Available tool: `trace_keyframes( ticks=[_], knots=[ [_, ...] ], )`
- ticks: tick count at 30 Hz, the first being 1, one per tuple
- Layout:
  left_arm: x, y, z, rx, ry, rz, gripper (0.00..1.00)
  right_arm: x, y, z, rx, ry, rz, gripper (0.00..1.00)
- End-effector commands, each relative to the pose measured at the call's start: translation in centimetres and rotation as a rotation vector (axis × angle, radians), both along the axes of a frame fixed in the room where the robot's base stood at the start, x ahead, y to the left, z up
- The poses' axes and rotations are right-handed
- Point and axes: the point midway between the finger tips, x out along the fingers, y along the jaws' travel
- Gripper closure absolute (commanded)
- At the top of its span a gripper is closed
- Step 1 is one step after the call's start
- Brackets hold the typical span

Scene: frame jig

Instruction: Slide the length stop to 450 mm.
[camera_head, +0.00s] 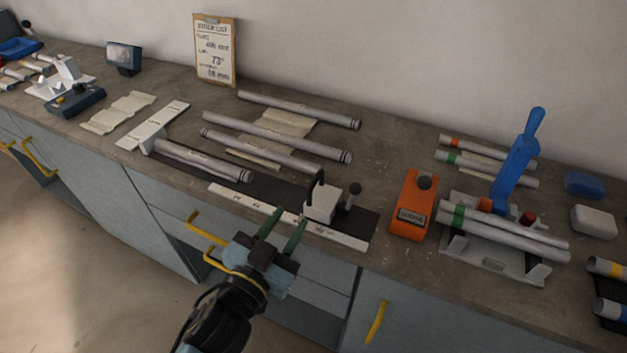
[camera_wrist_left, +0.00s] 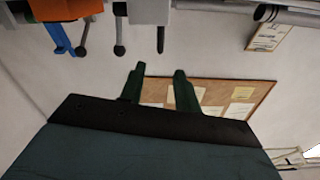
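The length stop (camera_head: 321,203) is a pale grey block with a black upright handle and a dark-knobbed lever. It sits on a dark rail behind a white scale strip (camera_head: 345,238), toward the strip's right end. The scale numbers are too small to read. My left gripper (camera_head: 286,222) is at the bench's front edge, left of and nearer than the stop. Its two green fingers are apart and empty, not on the stop. In the left wrist view the fingers (camera_wrist_left: 158,75) also show apart, with the stop (camera_wrist_left: 148,12) beyond them at the top. My right gripper is out of view.
A grey tube (camera_head: 203,161) lies at the rail's left end. An orange box (camera_head: 412,205) stands right of the rail, then a blue-levered fixture (camera_head: 515,160) with tubes. More tubes (camera_head: 300,110) lie behind. A clipboard (camera_head: 214,50) leans on the wall.

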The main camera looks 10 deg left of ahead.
Motion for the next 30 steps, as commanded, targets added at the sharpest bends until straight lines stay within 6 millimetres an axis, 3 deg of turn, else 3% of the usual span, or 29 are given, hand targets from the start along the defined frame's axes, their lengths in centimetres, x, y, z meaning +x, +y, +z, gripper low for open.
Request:
trace_keyframes(
  ticks=[18, 30],
  knots=[
    [10.2, -2.5, 0.1, -0.002, 0.0, 0.001, 0.68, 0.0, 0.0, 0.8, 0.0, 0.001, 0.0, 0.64],
    [11.6, -2.9, 0.0, -0.003, 0.001, 0.001, 0.68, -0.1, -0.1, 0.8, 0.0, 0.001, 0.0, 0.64]
  ],
)
